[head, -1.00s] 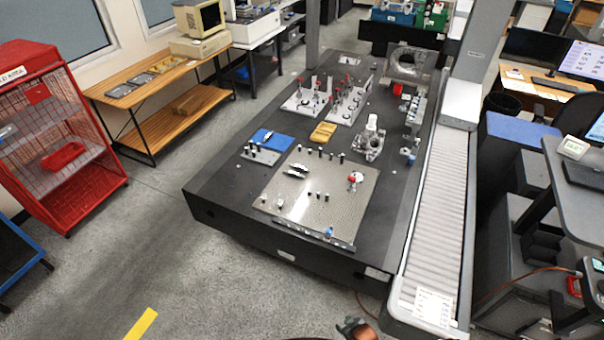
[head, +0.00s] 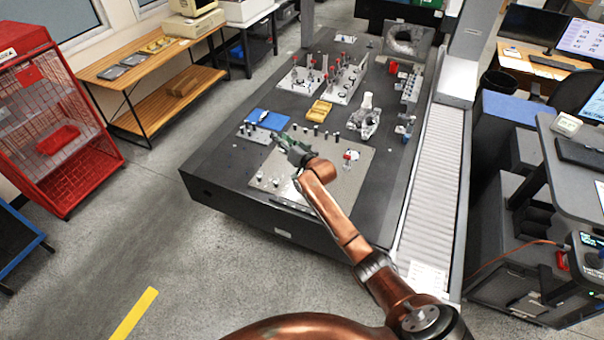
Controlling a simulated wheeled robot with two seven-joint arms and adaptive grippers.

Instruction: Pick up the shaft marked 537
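My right gripper (head: 287,143) is over the back left part of the perforated metal plate (head: 345,190), its arm reaching in from the lower right. It is small and dark, and I cannot tell whether its fingers are open or shut. It covers the spot where a pale elongated part lay on the plate. A small light part (head: 264,116) lies on the blue mat (head: 273,122) behind the gripper. No marking 537 is readable, so I cannot tell which part is the shaft. My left gripper is not in view.
Several small dark posts stand along the plate's back edge. A yellow tray (head: 319,111), a grey casting (head: 365,121) and fixtures with red clamps (head: 331,72) stand further back on the dark table (head: 222,170). A ribbed grey cover (head: 432,170) runs along the right side.

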